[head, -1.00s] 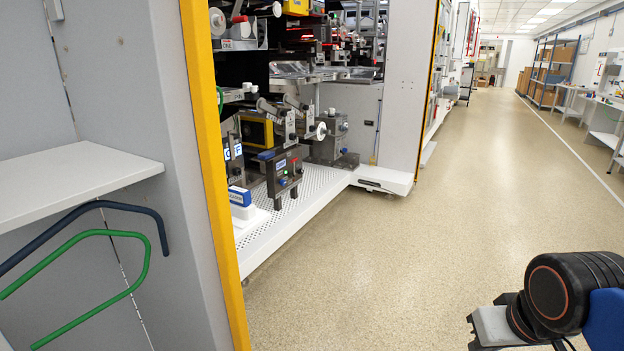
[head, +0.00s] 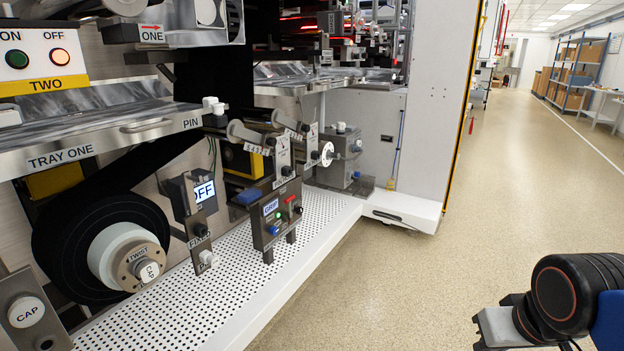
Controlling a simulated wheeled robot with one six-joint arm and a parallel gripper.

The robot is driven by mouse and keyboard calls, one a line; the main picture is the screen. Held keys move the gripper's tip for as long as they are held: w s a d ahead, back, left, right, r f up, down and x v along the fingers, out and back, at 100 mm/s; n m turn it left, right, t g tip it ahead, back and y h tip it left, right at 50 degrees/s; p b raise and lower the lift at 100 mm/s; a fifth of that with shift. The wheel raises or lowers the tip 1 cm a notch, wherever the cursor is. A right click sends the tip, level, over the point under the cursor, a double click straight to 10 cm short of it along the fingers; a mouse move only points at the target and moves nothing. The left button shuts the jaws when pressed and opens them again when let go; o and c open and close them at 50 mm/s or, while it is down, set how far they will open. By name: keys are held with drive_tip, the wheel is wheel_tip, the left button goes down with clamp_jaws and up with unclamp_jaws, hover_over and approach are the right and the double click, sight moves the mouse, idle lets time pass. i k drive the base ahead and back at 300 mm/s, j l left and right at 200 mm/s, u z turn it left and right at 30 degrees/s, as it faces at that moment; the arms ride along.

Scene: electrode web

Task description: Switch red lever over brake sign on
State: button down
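A dark control box (head: 273,219) stands on legs on the white perforated deck, in the middle of the head view. A small red lever (head: 290,199) sits on its upper right, beside a lit white display. Green, blue and other red controls are on the same face. Small labels stand on the brackets above and behind the box, but I cannot read a brake sign for certain. I cannot tell the lever's on or off position. Part of my arm shows at the lower right, far from the box; my gripper's fingertips are not in view.
A drawer marked TRAY ONE (head: 90,146) juts out at the left, above a black roll (head: 62,245). The perforated deck (head: 190,305) has a raised front edge. A white machine panel (head: 437,110) stands behind. The floor (head: 400,290) at the right is clear.

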sight(289, 200)
drive_tip(key=i+u, duration=0.1)
drive_tip(key=i, duration=0.55)
drive_tip(key=i+l+u, duration=0.1)
drive_tip(key=i, duration=0.55)
drive_tip(key=i+l+u, duration=0.1)
drive_tip(key=i, duration=0.55)
drive_tip(key=l, duration=0.1)
